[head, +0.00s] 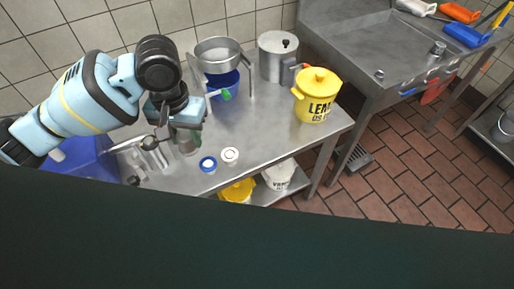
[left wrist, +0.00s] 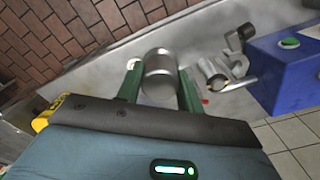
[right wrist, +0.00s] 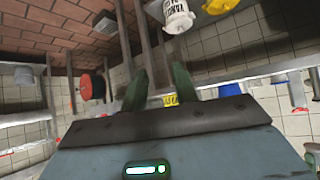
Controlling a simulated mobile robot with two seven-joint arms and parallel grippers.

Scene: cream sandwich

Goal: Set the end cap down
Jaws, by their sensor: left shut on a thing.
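My left gripper (head: 187,134) is over the left part of the steel table. Its green fingers are shut on a grey metal cylindrical piece (left wrist: 160,72); in the head view this piece (head: 188,147) is partly covered by the gripper. I cannot tell for sure whether it is the end cap or whether it touches the table. A blue-rimmed round piece (head: 208,164) and a white ring-shaped piece (head: 230,156) lie on the table just right of it. My right gripper (right wrist: 160,82) is open and empty, away from the table top; it is hidden in the head view.
Metal fittings (head: 150,143) stand left of the gripper, beside a blue bin (head: 82,160). A steel hopper on legs (head: 218,55), a lidded pot (head: 278,56) and a yellow tub (head: 317,96) stand farther back and right. The table's middle (head: 262,125) is clear.

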